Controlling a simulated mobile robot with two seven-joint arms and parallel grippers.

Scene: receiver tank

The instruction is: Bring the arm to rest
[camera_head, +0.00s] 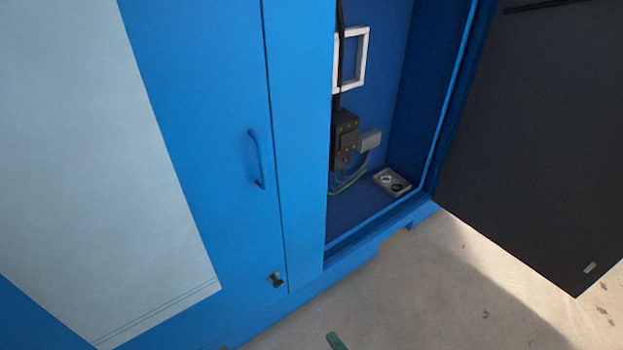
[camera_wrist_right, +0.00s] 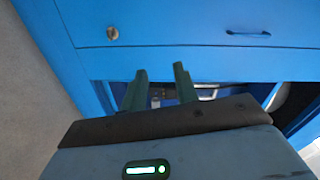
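My right gripper shows in the right wrist view (camera_wrist_right: 160,72) with its two green fingers apart and nothing visible between them. It points toward the blue cabinet (camera_wrist_right: 190,32). In the head view only a small green piece of the right gripper (camera_head: 335,341) shows at the bottom edge, above the floor and in front of the cabinet (camera_head: 225,100). The rest of the right arm is out of that frame. My left gripper is in neither view.
The cabinet's right bay is open, with a black device (camera_head: 345,138), a white frame (camera_head: 363,58) and a small grey tray (camera_head: 391,183) inside. A dark door (camera_head: 540,130) stands open at right. The closed door has a blue handle (camera_head: 256,160). Concrete floor (camera_head: 420,290) in front looks clear.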

